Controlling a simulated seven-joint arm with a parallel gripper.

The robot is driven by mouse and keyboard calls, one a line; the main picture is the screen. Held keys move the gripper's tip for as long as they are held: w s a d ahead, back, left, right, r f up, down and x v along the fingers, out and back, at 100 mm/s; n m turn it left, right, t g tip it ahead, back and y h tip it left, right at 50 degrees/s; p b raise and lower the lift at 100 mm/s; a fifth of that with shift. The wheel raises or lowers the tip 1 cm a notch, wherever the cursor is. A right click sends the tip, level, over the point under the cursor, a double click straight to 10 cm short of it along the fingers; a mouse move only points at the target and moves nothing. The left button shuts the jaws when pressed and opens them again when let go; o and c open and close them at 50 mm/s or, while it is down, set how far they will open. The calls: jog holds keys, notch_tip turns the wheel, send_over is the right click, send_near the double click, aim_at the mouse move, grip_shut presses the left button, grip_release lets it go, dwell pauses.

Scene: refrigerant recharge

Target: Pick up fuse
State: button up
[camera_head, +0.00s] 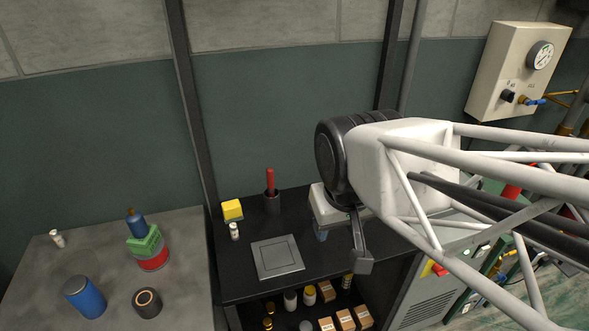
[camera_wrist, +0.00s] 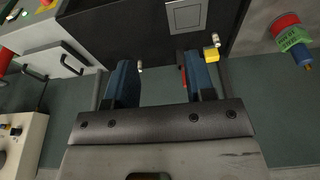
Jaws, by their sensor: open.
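Small pale cylinders with metal-looking ends look like fuses. One fuse (camera_head: 234,231) stands upright on the black bench beside a yellow-and-green block; it also shows in the wrist view (camera_wrist: 215,39), just beyond the right finger. A similar cylinder (camera_head: 57,238) stands on the grey table at the far left. Another small pale item (camera_wrist: 139,66) shows beside the inner side of the left finger in the wrist view; my gripper seems to hide it in the head view. My gripper (camera_head: 342,248) is open above the bench's right part. Its blue-padded fingers (camera_wrist: 160,70) show nothing held.
Below is a shelf with boxes (camera_head: 346,319) and bottles. The grey table (camera_head: 190,255) holds a blue can (camera_head: 84,297) and stacked items.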

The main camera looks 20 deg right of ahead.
jog(key=shift+o, duration=0.4)
jog(key=n+g, duration=0.3)
jog(key=n, duration=1.5)
send_over(232, 225)
jog(key=f, duration=2.2)
jog(key=shift+s+d+f, duration=0.15)
jog(key=shift+d+f, duration=0.05)
jog(key=shift+d, duration=0.05)
jog(key=shift+a+f, duration=0.25)
jog(key=shift+f, duration=0.15)
